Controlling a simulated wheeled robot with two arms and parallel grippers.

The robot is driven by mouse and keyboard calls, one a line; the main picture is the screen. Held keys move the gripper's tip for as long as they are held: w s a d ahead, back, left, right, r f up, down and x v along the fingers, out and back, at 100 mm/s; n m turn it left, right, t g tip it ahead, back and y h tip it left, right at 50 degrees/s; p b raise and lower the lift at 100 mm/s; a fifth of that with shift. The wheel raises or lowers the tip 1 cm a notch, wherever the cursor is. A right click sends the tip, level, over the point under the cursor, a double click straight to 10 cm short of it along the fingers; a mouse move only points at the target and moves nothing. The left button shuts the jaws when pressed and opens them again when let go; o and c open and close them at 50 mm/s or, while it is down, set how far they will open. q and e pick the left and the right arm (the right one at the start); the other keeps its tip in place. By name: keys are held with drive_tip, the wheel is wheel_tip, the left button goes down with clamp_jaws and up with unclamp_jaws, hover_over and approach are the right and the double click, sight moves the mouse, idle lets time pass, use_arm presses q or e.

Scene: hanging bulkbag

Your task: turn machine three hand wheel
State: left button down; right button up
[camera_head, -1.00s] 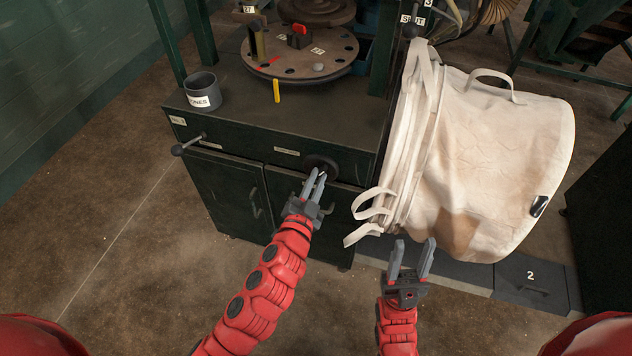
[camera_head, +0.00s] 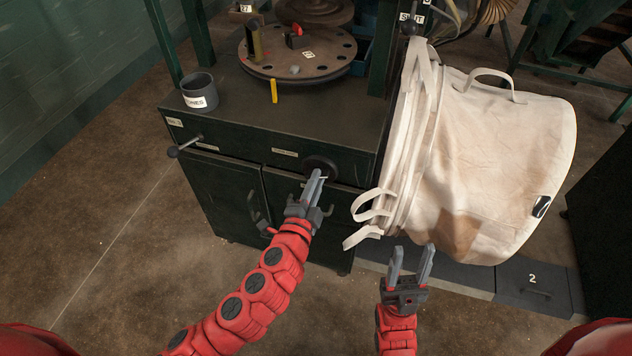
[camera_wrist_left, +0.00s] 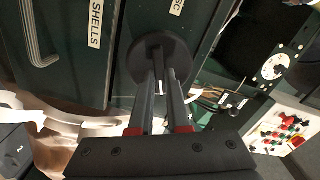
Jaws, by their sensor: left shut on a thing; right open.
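The hand wheel (camera_head: 322,163) is a dark round disc with a small handle on the front of the green machine cabinet (camera_head: 290,110). In the left wrist view the wheel (camera_wrist_left: 160,50) faces me, with the two fingers reaching up to its middle. My left gripper (camera_head: 316,178) is shut on the hand wheel's handle; its fingers hide most of the handle. My right gripper (camera_head: 411,255) is open and empty, low in front of the hanging bag and apart from it.
A pale bulk bag (camera_head: 500,150) with loops hangs just right of the wheel. A lever with a ball knob (camera_head: 174,152) sticks out at the cabinet's left. A grey cup (camera_head: 199,93) and round turntable (camera_head: 297,65) stand on top. Floor at left is clear.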

idle(0.4)
use_arm(q)
drive_tip(key=c, duration=0.9)
unclamp_jaws()
drive_tip(key=shift+s, duration=0.1)
drive_tip(key=shift+p+v, duration=1.3)
drive_tip(key=shift+v, duration=7.3)
